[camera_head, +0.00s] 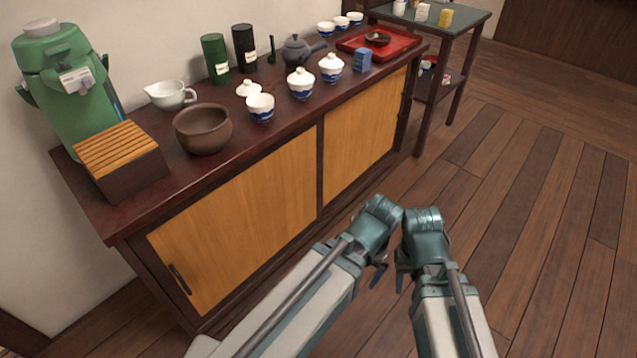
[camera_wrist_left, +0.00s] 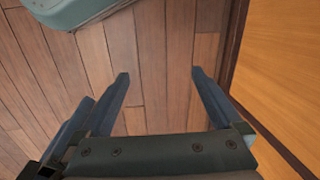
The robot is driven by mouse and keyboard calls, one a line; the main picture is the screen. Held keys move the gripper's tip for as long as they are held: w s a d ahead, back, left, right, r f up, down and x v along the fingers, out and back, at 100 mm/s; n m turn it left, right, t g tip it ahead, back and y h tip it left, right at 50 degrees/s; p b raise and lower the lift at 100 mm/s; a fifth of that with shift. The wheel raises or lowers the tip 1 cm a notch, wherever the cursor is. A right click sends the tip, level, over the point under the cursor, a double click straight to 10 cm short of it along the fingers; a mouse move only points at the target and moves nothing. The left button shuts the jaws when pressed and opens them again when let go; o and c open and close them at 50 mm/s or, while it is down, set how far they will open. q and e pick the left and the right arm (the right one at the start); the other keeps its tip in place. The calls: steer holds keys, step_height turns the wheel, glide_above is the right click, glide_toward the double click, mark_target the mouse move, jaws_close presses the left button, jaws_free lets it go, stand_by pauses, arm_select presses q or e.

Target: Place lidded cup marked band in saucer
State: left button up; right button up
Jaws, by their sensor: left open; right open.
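Two white lidded cups with blue decoration, a nearer one (camera_head: 301,84) and a farther one (camera_head: 331,68), stand upright on the dark cabinet top. I cannot tell which carries the band mark. A small dark saucer (camera_head: 378,39) lies on the red tray (camera_head: 408,42) at the cabinet's far end. My right gripper (camera_head: 405,283) is open and empty, low over the floor in front of the cabinet. My left gripper (camera_head: 377,275) is beside it, largely hidden by its own arm. The left wrist view shows its fingers (camera_wrist_left: 160,74) apart and empty above floorboards. Both are well away from the cups.
A side table (camera_head: 467,20) stands beyond. The floor at right is clear.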

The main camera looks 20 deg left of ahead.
arm_select(q)
steer(key=w+a+r+n+t+y, duration=0.3)
steer(key=w+a+n, duration=0.2)
steer(key=w+a, duration=0.3)
steer(key=n+t+y+p, duration=0.2)
steer(key=n+t+y, duration=0.6)
steer(key=t+y, duration=0.1)
glide_toward(266, 108)
steer(key=x, duration=0.7)
steer(key=shift+w+a, duration=0.1)
steer(key=shift+a, duration=0.15)
steer(key=shift+b+x, duration=0.3)
steer(key=shift+x, duration=2.85)
steer(key=c, duration=1.3)
steer(key=shift+o, duration=0.2)
steer(key=shift+r, duration=0.15)
